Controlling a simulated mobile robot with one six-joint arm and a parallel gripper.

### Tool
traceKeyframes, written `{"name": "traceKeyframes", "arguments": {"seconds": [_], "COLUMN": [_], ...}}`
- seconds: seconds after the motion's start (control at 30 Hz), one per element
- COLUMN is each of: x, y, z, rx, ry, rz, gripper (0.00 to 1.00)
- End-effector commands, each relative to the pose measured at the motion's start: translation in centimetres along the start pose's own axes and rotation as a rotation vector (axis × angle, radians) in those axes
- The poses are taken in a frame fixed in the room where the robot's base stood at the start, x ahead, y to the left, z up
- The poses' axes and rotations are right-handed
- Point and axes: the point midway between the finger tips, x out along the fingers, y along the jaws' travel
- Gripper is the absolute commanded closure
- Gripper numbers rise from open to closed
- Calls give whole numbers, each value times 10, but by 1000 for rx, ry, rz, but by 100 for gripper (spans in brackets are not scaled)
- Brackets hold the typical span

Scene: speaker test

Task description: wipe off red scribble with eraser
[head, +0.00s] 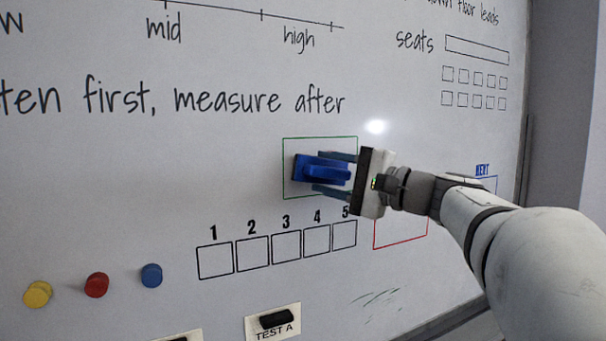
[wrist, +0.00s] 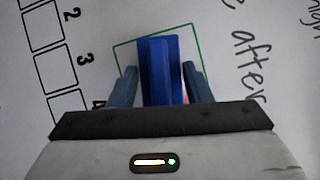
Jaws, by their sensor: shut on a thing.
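A blue eraser (head: 312,167) with a raised handle is at the whiteboard, inside a green outlined box (head: 284,180). My gripper (head: 332,173) is shut on the handle, one finger above and one below in the head view. The wrist view shows the eraser (wrist: 158,70) between the two fingers. I cannot tell whether its face touches the board. A small pinkish-red patch (wrist: 186,97) shows beside the eraser, near the right finger in the wrist view; it may be part of the red scribble. No red scribble shows clearly in the head view, where the eraser and gripper hide part of the box.
Below are a row of numbered squares (head: 285,246) and a red outlined box (head: 376,248) partly behind my arm. Yellow (head: 38,294), red (head: 97,285) and blue (head: 151,275) magnets sit at lower left. A dark piece (head: 276,320) is on the TEST A label.

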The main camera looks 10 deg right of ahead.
Motion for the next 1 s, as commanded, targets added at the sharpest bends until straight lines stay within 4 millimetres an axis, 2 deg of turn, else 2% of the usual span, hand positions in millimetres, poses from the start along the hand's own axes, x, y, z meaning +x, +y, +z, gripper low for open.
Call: {"name": "traceKeyframes", "arguments": {"seconds": [0.77,1.0], "x": [14,11], "y": [0,-1], "z": [-7,-13], "rx": [0,0], "ry": [-3,0], "rz": [0,0], "gripper": [74,74]}}
